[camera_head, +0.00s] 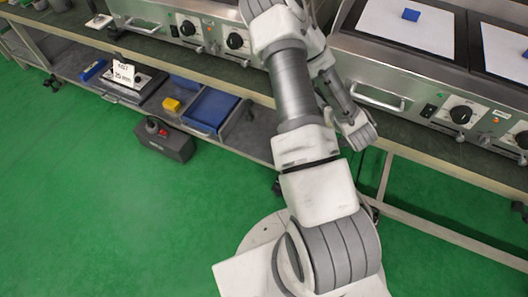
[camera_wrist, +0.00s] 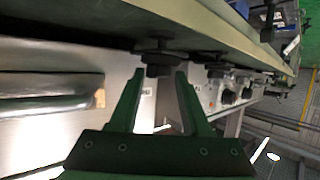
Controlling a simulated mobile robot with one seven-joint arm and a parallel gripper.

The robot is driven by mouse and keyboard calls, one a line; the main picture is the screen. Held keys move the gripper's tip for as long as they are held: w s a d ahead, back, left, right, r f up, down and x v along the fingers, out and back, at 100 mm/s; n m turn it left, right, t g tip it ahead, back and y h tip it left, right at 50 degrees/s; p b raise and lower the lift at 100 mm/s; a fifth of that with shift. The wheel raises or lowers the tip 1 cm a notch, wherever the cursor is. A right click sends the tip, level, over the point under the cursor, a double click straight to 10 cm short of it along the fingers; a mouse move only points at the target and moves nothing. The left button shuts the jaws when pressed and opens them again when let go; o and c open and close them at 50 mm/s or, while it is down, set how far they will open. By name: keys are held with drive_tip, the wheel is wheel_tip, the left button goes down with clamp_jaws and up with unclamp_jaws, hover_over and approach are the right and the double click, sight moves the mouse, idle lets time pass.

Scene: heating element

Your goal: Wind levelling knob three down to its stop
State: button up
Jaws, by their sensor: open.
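In the wrist view my gripper (camera_wrist: 160,78) is open, with its two dark fingers apart. A black round knob (camera_wrist: 159,64) on a short stem sits at the gap between the fingertips, below a long pale edge. The fingers do not visibly close on it, and I cannot tell how deep it lies between them. A small label beside it is too blurred to read, so I cannot tell its number. Another dark knob (camera_wrist: 213,70) is farther along the same edge. In the head view my arm hides the gripper and these knobs.
In the wrist view a metal bar handle (camera_wrist: 50,88) is at left, and control knobs (camera_wrist: 229,97) are at right. In the head view heating units (camera_head: 410,75) stand on the bench. A blue tray (camera_head: 210,108) is on the lower shelf. Green floor is clear at left.

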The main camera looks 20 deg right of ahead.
drive_tip(key=shift+w+a+m+g+h+b, duration=0.15)
drive_tip(key=shift+a+m+g+h, duration=0.2)
drive_tip(key=shift+m+h, duration=0.55)
drive_tip(key=shift+w+a+m+g+h+b, duration=0.15)
drive_tip(key=shift+m+g+h, duration=0.3)
drive_tip(key=shift+m+h, duration=0.45)
drive_tip(key=shift+w+a+m+g+h+b, duration=0.15)
drive_tip(key=shift+m+g+h, duration=0.25)
drive_tip(key=shift+m+h, duration=0.5)
drive_tip(key=shift+w+a+m+g+h+b, duration=0.1)
drive_tip(key=shift+w+m+g+h+b, duration=0.1)
drive_tip(key=shift+m+g+h, duration=0.6)
drive_tip(key=shift+w+a+m+g+h+b, duration=0.1)
drive_tip(key=shift+a+m+g+h+b, duration=0.1)
drive_tip(key=shift+m+g+h, duration=0.6)
drive_tip(key=shift+w+a+m+g+h+b, duration=0.15)
drive_tip(key=shift+m+g+h, duration=0.35)
drive_tip(key=shift+m+g, duration=0.55)
drive_tip(key=p+v, duration=0.5)
drive_tip(key=v, duration=1.2)
drive_tip(key=s+a+f+n+g+y+p, duration=0.1)
drive_tip(key=s+a+n+g+y+p, duration=0.1)
drive_tip(key=s+a+g+y+p, duration=0.3)
drive_tip(key=shift+s+a+g+y+p, duration=0.35)
drive_tip(key=shift+s+a+g+y, duration=0.5)
drive_tip(key=shift+s+a+y, duration=1.15)
drive_tip(key=shift+s+a+f, duration=0.1)
drive_tip(key=shift+s, duration=0.15)
drive_tip(key=shift+f, duration=0.1)
